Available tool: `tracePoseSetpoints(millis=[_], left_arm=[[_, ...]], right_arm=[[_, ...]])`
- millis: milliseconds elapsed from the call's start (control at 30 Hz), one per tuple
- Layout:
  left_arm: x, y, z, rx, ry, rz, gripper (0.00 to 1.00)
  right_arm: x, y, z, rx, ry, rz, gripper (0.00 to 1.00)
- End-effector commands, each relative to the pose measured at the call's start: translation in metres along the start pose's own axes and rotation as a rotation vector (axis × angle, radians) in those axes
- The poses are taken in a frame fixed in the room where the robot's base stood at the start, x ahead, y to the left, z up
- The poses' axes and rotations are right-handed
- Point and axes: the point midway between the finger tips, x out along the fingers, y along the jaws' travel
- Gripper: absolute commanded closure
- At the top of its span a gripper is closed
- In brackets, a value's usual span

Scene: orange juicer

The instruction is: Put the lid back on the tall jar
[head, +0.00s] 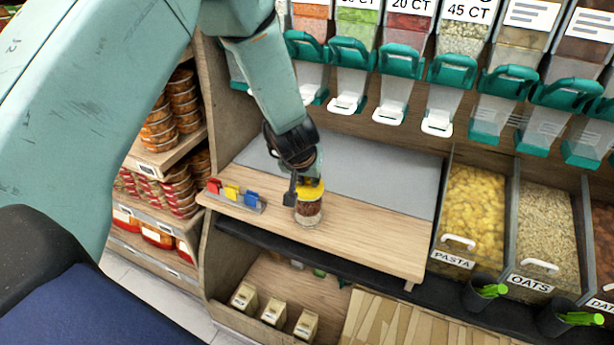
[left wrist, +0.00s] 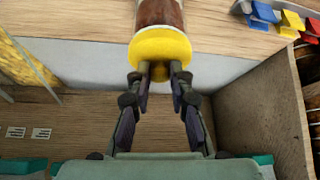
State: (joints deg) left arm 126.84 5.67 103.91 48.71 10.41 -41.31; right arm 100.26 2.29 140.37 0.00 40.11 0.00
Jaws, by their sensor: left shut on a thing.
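A clear jar (head: 308,212) with reddish-brown contents stands upright on the wooden counter. Its yellow lid (head: 311,188) is at the jar's mouth; I cannot tell whether it sits flush. My left gripper (head: 304,178) comes down from above and is shut on the lid. In the left wrist view, the fingertips of my left gripper (left wrist: 160,75) close on the small knob of the yellow lid (left wrist: 160,45), and the jar (left wrist: 160,12) shows beyond it. The fingers partly hide the lid in the head view. My right gripper is in neither view.
A small rack with red, yellow and blue clips (head: 236,196) stands just left of the jar. The wooden counter (head: 375,240) is clear to the right. Dispensers with teal fittings (head: 400,62) hang behind, and pasta (head: 472,205) and oats bins stand at right.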

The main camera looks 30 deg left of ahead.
Motion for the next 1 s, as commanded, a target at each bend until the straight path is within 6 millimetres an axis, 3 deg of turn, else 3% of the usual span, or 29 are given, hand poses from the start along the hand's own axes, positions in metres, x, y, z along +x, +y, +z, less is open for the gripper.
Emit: tracePoseSetpoints(millis=[367, 400, 700, 900, 1000], left_arm=[[0.0001, 0.0000, 0.0000, -0.001, 0.000, 0.000, 1.00], [0.0001, 0.0000, 0.0001, -0.001, 0.000, 0.000, 0.78], [0.0001, 0.0000, 0.0001, -0.001, 0.000, 0.000, 0.53], [0.0001, 0.0000, 0.0001, -0.001, 0.000, 0.000, 0.53], [0.0001, 0.0000, 0.0002, -0.001, 0.000, 0.000, 0.45]], right_arm=[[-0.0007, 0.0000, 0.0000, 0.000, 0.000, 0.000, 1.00], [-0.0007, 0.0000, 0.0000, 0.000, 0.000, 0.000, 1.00], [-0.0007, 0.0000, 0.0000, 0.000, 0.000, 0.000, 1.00], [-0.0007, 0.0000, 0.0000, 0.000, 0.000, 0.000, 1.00], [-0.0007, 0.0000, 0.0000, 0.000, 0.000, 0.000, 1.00]])
